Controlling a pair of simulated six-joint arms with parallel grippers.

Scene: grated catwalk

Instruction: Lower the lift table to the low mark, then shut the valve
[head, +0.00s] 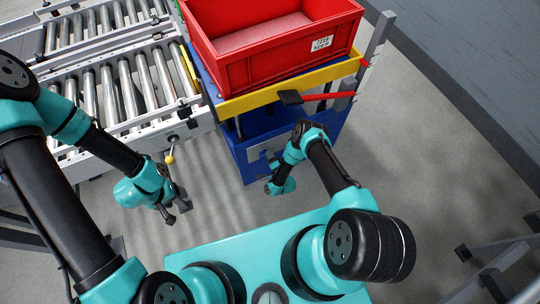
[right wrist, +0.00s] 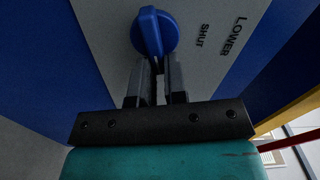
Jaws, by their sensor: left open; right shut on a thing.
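The lift table has a yellow top (head: 290,86) over a blue base (head: 240,150) and carries a red crate (head: 270,45). A post (head: 377,45) with small red marks stands at its right rear corner; its low mark is too small to read. In the right wrist view, the valve is a blue knob (right wrist: 153,32) on a grey panel (right wrist: 105,30) lettered "LOWER" and "SHUT". My right gripper (right wrist: 158,72) is shut on the knob. In the head view my right arm hides the knob. My left gripper (head: 178,212) is open and empty, left of the table, over the floor.
Roller conveyors (head: 120,90) adjoin the table on the left, with a yellow-knobbed lever (head: 170,158) below their edge. A red bar with a black end (head: 290,97) sticks out at the table's front. Grey floor (head: 430,160) is open to the right.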

